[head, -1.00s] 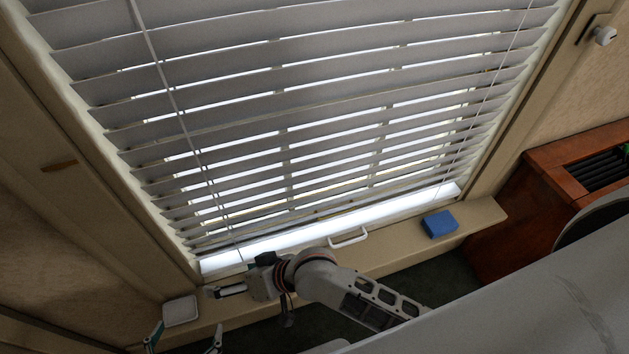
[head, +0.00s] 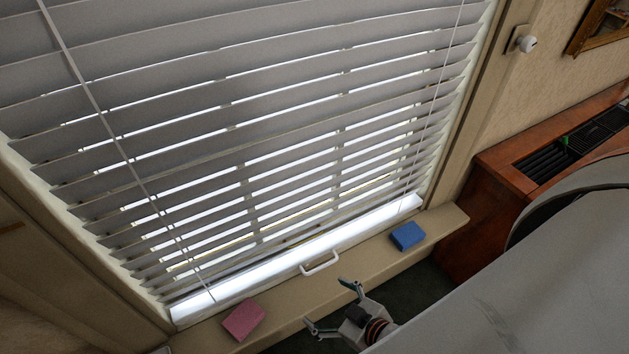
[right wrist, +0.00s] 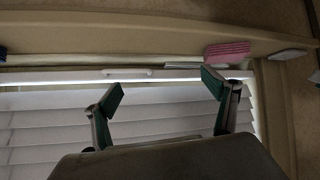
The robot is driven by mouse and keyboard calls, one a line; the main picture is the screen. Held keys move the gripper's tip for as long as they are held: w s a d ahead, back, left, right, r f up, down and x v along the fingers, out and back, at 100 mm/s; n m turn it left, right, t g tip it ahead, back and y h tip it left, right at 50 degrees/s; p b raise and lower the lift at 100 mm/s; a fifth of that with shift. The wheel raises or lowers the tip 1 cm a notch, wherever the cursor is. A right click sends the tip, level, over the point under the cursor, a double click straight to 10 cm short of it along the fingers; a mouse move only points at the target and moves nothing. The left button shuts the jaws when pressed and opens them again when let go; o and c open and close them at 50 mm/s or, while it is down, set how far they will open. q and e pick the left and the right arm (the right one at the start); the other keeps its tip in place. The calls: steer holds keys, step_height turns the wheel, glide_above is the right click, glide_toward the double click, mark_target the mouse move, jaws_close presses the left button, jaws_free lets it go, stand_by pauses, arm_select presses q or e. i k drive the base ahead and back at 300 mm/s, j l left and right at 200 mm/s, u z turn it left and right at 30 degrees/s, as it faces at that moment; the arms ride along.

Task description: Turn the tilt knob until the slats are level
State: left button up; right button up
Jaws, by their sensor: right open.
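The blind's slats (head: 200,100) fill much of the head view. They are tilted, with broad faces showing and bright gaps between them. They also show in the right wrist view (right wrist: 50,135). A white knob (head: 528,44) on a small plate sits on the right window frame, at the upper right of the head view. My right gripper (head: 331,304) is open and empty, by the front edge of the sill and far below the knob. Its two teal-tipped fingers are spread in the right wrist view (right wrist: 163,87). My left gripper is not in view.
The sill (head: 375,258) carries a pink block (head: 244,319) and a blue block (head: 407,236). A white handle (head: 320,264) is at the window's bottom. A reddish wooden cabinet (head: 490,195) with dark vents stands right.

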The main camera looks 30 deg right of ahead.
mark_target(525, 45)
steer(key=z, duration=1.95)
